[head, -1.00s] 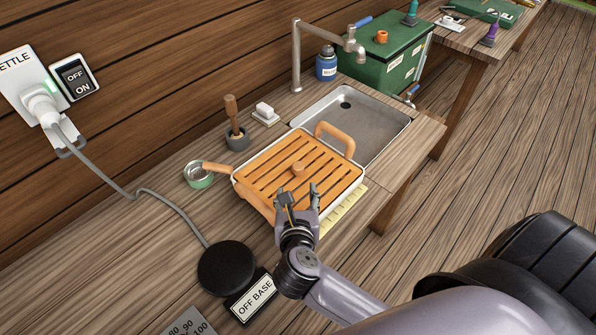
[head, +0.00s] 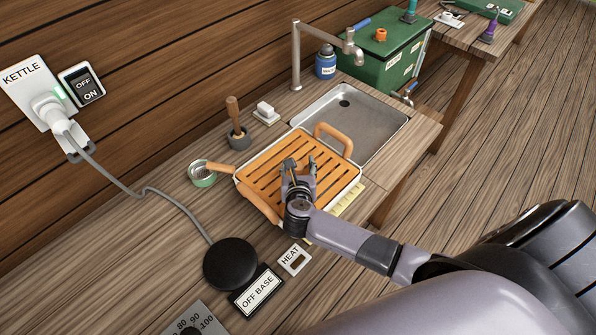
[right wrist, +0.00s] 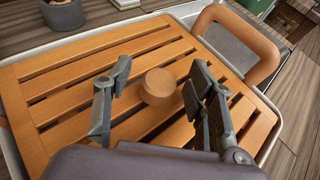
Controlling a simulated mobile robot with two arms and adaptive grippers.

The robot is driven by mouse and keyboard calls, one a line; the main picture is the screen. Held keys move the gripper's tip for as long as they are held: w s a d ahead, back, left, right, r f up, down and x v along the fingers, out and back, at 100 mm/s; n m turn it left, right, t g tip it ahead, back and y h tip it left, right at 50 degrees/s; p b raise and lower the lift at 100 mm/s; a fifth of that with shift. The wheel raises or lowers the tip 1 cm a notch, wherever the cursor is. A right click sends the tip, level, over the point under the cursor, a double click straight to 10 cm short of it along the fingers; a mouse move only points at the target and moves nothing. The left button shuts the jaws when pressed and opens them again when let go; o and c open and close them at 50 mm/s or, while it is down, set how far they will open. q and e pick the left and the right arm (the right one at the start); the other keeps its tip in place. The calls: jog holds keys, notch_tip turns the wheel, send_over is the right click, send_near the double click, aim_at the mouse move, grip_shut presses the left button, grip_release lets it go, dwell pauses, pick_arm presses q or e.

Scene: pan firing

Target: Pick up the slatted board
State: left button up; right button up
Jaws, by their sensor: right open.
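The slatted board (head: 271,176) is orange-brown wood with long slots, lying in a white-rimmed tray on the wooden counter. In the right wrist view the board (right wrist: 70,80) has a round wooden knob (right wrist: 159,87) at its middle. My right gripper (head: 299,170) is over the board and hides the knob in the head view. In the right wrist view my right gripper (right wrist: 158,82) is open, one finger on each side of the knob, with gaps between. My left gripper is not in view.
The tray has wooden loop handles, one (head: 334,138) by the metal sink (head: 368,115). A strainer (head: 203,175), a mortar with pestle (head: 238,135) and a black kettle base (head: 230,264) stand nearby. A faucet (head: 297,60) rises behind the sink.

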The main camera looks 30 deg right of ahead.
jog(key=shift+w+d+f, duration=0.1)
jog(key=shift+w, duration=0.15)
jog(key=shift+s, duration=0.1)
jog(key=shift+c, duration=0.2)
grip_shut()
